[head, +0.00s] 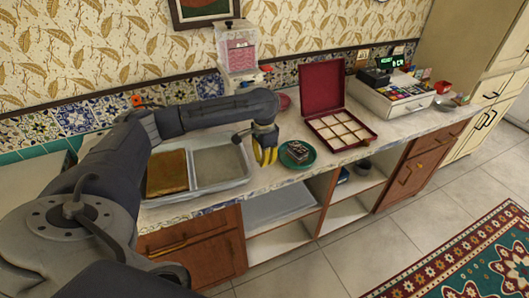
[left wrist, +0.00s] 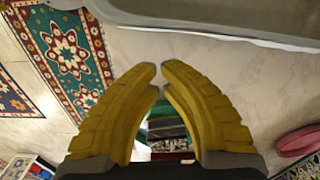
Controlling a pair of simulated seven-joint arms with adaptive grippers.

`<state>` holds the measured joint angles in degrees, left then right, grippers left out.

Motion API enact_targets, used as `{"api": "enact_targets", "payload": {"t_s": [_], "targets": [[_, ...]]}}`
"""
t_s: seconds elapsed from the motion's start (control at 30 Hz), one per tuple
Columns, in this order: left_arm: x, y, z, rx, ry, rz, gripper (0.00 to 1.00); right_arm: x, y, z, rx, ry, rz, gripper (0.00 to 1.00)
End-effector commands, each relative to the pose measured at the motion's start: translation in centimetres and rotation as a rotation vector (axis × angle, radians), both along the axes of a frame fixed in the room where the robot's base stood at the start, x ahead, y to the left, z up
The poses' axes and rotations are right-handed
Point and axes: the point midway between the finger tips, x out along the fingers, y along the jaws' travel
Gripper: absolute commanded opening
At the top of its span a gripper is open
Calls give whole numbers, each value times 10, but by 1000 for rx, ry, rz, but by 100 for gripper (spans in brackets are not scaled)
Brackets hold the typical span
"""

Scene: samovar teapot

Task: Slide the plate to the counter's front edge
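The teal plate (head: 312,161) lies flat on the counter close to its front edge, with a small dark cake-like piece (head: 298,151) on it. My left gripper (head: 266,158) hangs pointing down just left of the plate; I cannot tell whether it touches the plate. In the left wrist view its yellow fingers (left wrist: 160,79) bow outward and their tips come almost together, with a narrow gap and nothing held. Part of the plate (left wrist: 155,124) and its load shows between the fingers; the rest is hidden behind them. My right gripper is not in view.
A two-part tray (head: 221,185) stands left of my gripper. An open red compartment box (head: 325,88) stands behind and right of the plate, and a cash register (head: 395,98) farther right. A dispenser (head: 238,52) is at the wall.

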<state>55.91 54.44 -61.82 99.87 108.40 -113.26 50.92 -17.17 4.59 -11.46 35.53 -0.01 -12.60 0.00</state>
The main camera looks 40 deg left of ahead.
Motion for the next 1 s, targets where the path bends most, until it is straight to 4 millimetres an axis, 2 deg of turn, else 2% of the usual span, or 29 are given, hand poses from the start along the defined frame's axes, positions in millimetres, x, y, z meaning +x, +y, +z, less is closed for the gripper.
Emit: {"api": "enact_targets", "payload": {"t_s": [0.1, 0.23, 0.3, 0.53, 1.0], "targets": [[-1, 0, -22, 0, 4, 1, 0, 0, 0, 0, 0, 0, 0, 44], [0, -1, -41, -1, 2, 1, 0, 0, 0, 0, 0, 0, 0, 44], [12, -6, -37, -2, -2, -1, 0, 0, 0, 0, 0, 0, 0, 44], [29, -14, -37, 0, -2, 1, 0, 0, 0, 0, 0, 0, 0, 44], [36, -17, -37, 0, -1, 0, 0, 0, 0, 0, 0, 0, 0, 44]]}}
